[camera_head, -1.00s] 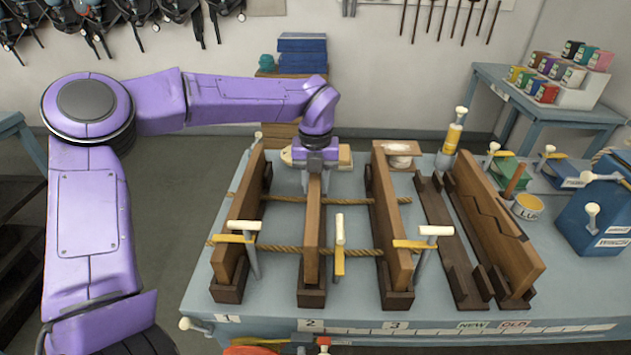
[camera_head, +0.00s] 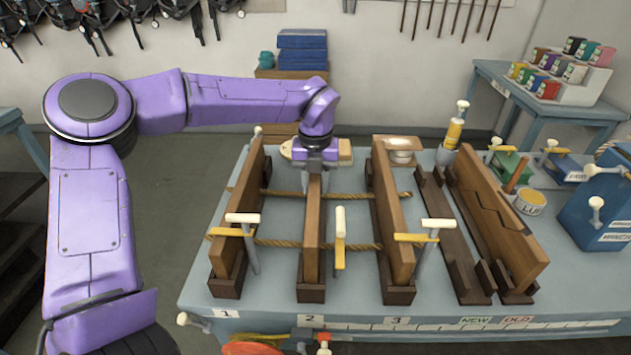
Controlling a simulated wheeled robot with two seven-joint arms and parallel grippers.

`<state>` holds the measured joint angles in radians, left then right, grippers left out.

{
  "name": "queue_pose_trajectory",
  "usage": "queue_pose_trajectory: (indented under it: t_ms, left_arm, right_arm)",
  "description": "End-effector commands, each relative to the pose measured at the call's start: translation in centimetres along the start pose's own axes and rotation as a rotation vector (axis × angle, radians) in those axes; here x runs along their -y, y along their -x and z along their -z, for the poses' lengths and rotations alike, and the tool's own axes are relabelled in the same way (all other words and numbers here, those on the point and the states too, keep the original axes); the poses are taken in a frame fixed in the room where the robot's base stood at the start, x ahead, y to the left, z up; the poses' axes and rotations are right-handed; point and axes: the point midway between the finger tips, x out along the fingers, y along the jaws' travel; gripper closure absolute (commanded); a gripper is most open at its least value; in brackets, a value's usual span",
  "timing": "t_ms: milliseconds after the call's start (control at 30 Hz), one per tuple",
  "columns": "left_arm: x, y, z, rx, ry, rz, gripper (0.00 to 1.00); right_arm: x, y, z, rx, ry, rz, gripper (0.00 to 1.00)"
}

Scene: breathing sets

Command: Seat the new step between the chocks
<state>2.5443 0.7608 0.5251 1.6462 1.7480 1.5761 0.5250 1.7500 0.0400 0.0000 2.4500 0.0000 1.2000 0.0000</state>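The middle step, a narrow brown board (camera_head: 312,225), stands on edge at place 2, between the steps at place 1 (camera_head: 237,225) and place 3 (camera_head: 385,215). Its near end is at a dark chock (camera_head: 311,288); whether it rests fully down I cannot tell, and the far chock is hidden. My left gripper (camera_head: 315,178) points down over its far end, fingers either side of the board, apparently shut on it. The rack at the NEW label (camera_head: 450,245) holds no board. The rack at the OLD label holds a board with a jagged crack (camera_head: 495,220). My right gripper is not in view.
Two ropes (camera_head: 280,243) cross the row.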

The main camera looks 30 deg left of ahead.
Motion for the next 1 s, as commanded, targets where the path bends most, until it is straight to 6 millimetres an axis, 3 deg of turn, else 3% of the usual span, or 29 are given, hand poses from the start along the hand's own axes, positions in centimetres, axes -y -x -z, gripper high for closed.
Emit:
queue_pose_trajectory:
  t_ms: [1000]
  left_arm:
    - [0.0,-2.4,0.0,0.002,0.000,0.001,1.00]
  right_arm:
    - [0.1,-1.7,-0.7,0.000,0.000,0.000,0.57]
